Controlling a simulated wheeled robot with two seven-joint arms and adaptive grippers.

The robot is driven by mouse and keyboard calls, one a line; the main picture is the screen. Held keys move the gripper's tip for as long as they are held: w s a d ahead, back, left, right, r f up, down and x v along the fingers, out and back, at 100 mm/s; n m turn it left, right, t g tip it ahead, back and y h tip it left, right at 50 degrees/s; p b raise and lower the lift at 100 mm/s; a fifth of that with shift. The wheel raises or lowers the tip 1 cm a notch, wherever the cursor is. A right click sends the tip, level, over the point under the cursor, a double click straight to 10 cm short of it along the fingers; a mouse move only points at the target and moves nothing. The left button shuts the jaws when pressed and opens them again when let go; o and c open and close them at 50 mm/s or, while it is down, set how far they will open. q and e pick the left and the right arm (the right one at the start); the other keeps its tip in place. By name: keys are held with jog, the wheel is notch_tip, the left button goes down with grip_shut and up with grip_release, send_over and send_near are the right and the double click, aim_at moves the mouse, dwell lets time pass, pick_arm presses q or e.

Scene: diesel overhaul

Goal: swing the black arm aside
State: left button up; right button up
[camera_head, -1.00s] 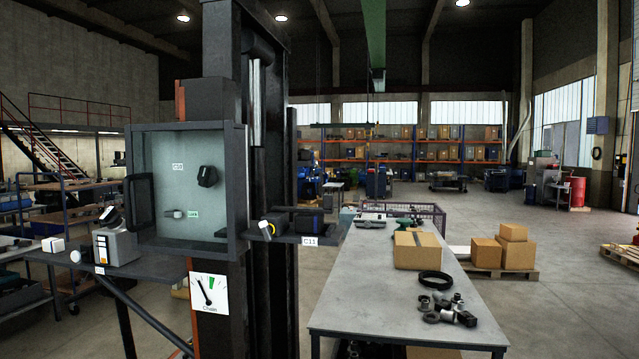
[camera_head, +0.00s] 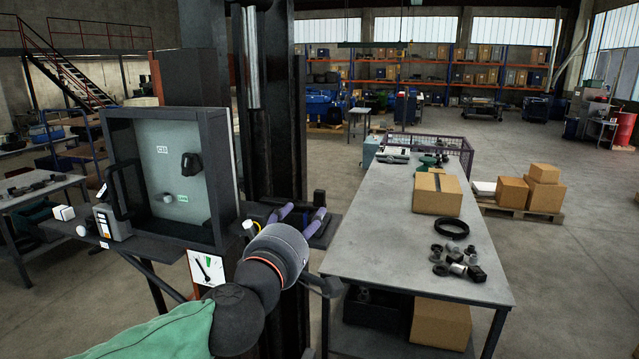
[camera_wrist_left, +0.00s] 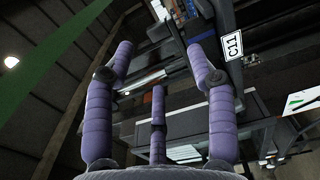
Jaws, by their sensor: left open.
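My left gripper (camera_head: 300,215), with purple padded fingers, is open at the dark ledge on the right of the grey cabinet. The ledge's C11 label (camera_wrist_left: 233,44) shows beside a fingertip in the left wrist view. Dark parts of the ledge lie beyond the spread fingers (camera_wrist_left: 160,58); I cannot tell whether they touch. A yellow-white knob (camera_head: 250,228) sits at the ledge's left end, and my forearm hides much of its front. I cannot tell for certain which dark part is the black arm. My right gripper is not in view.
The open cabinet (camera_head: 226,165) has a black handle (camera_head: 118,190) at left. A dark column (camera_head: 285,130) stands behind the ledge. A steel table (camera_head: 375,235) at right holds a cardboard box (camera_head: 437,194), a black ring (camera_head: 453,229) and small metal parts.

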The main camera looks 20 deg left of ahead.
aim_at(318, 200)
pick_arm(q)
jog(key=w, duration=1)
jog(key=shift+w+d+r, duration=0.1)
jog(key=shift+w, duration=0.15)
jog(key=shift+w, duration=0.2)
